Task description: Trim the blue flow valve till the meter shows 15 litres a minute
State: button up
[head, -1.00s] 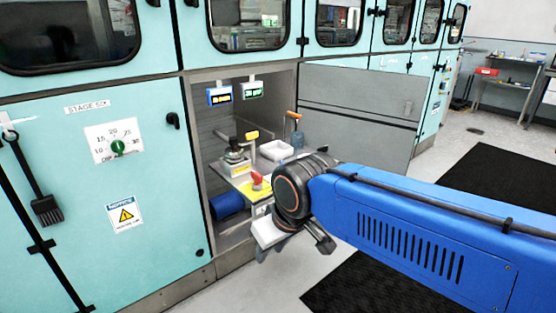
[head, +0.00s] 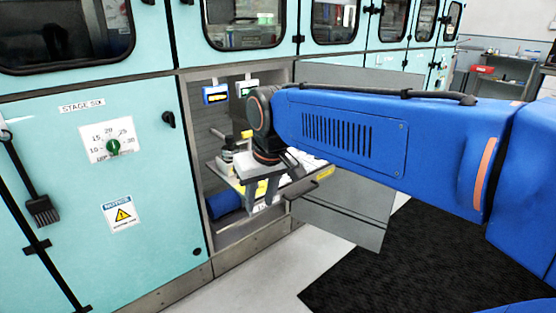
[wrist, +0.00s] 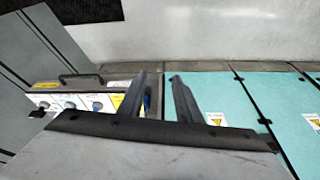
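My gripper (head: 261,195) hangs with its fingers down in front of the pulled-out shelf (head: 323,178) of the open bay. My wrist and arm hide much of the shelf top in the head view. A blue-framed display (head: 216,95) with amber figures hangs in the bay, and a green display (head: 246,88) is beside it, partly covered. Neither reading is legible.
A white panel with several round dials (wrist: 69,103) and a dark handle (wrist: 95,78) lies left of the fingers in the wrist view. A blue cylinder (head: 226,203) is low in the bay. A grey door panel (head: 345,215) stands right. A dial (head: 113,147) is on the left door.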

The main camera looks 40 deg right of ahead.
jog(key=w+d+r+m+g, duration=0.25)
jog(key=w+d+r, duration=0.25)
jog(key=w+d, duration=0.6)
jog(key=w+d+r+m+g, duration=0.1)
jog(key=w+d+r+m, duration=0.3)
jog(key=w+d, duration=0.75)
jog(key=shift+n, duration=0.55)
jog(key=f, duration=1.5)
jog(key=shift+d+f, duration=0.15)
jog(key=shift+d, duration=0.05)
grip_shut()
